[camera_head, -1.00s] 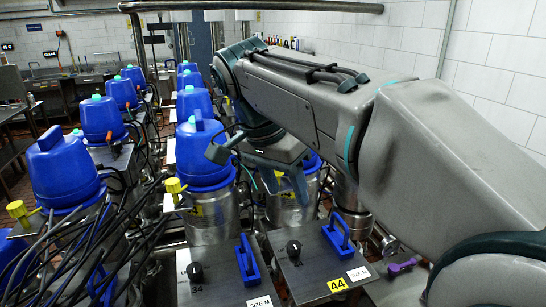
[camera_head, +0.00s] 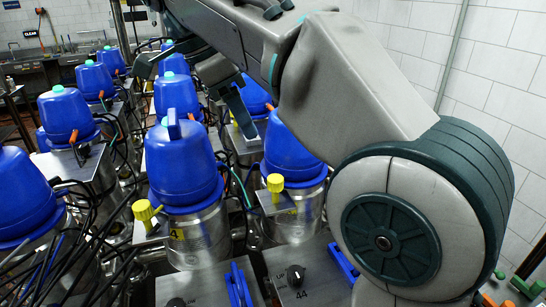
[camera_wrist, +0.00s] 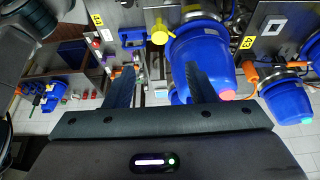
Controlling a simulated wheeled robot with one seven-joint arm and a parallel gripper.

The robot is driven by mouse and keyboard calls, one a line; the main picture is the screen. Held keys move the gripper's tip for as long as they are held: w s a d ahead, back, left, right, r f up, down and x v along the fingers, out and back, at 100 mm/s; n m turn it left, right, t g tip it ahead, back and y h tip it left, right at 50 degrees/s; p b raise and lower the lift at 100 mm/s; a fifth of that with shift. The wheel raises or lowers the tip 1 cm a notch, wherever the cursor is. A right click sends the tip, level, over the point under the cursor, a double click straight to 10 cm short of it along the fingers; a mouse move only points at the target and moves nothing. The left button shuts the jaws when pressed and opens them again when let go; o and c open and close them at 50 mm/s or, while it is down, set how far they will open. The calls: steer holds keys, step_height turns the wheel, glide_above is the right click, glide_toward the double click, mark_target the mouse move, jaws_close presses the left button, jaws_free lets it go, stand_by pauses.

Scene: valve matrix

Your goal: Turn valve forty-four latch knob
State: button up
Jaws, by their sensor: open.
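The grey panel marked 44 (camera_head: 312,290) is at the bottom of the head view. It carries a black knob (camera_head: 295,275) and a blue handle (camera_head: 343,262), partly hidden by my arm. Behind it stands a blue-topped steel valve (camera_head: 290,150) with a yellow knob (camera_head: 275,183) on its front left. My gripper (camera_head: 198,105) is open and empty, above and behind the front valves at upper left of centre. In the wrist view, my gripper (camera_wrist: 157,70) points past a blue valve top and a yellow knob (camera_wrist: 160,32); that valve's number is unclear.
Another blue-topped valve (camera_head: 184,165) with a yellow knob (camera_head: 145,210) stands just left. More blue-topped valves run back in rows, with black cables (camera_head: 105,215) between them. A white tiled wall (camera_head: 495,80) bounds the right side.

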mark_target(275, 178)
steer(key=b+x, duration=0.3)
steer(key=x, duration=1)
steer(key=shift+d+f, duration=0.25)
steer(key=shift+w, duration=0.1)
steer(key=c, duration=1)
